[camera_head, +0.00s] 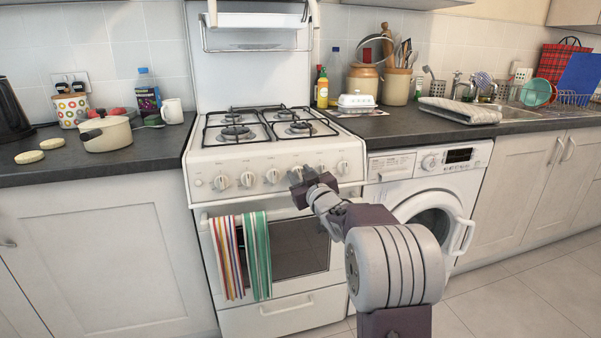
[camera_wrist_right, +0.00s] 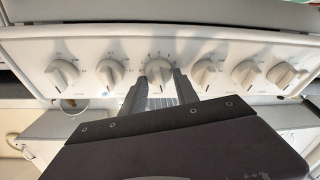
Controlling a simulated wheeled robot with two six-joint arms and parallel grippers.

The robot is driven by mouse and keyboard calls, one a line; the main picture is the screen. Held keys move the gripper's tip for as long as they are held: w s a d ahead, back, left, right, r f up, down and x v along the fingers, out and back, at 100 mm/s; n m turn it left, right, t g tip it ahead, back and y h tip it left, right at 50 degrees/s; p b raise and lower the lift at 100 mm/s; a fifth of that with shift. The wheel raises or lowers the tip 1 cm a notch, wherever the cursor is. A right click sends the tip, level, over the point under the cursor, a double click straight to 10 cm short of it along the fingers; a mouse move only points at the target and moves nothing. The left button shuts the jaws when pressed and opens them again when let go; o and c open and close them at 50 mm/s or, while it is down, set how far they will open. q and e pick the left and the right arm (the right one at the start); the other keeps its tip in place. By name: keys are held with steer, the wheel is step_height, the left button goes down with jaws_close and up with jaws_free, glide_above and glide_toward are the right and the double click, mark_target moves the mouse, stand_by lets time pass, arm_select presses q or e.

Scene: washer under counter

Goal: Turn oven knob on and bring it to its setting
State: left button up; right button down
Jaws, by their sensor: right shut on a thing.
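The white stove (camera_head: 262,150) has a row of several round white knobs on its front panel. My right gripper (camera_head: 299,177) is at the panel, right of the knob (camera_head: 272,176) at the middle. In the right wrist view, its two dark fingers (camera_wrist_right: 158,88) sit on both sides of one knob (camera_wrist_right: 159,70), and the gripper is shut on that oven knob. In the head view the gripper hides this knob. Neighbouring knobs (camera_wrist_right: 110,72) and (camera_wrist_right: 207,71) stand clear of the fingers. My left gripper is not in view.
Striped towels (camera_head: 257,255) hang on the oven door handle below the panel. A washing machine (camera_head: 430,195) stands under the counter to the right. The hob (camera_head: 265,124) is bare of pots. A cream pot (camera_head: 106,134) stands on the left counter.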

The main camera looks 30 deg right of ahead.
steer(key=n+y+p, duration=0.1)
steer(key=n, duration=0.2)
steer(key=shift+r+n, duration=0.1)
steer(key=shift+n, duration=0.3)
steer(key=shift+n+y+p, duration=0.5)
steer(key=shift+n+p, duration=0.3)
steer(key=shift+n, duration=0.6)
steer(key=c, duration=0.9)
jaws_free()
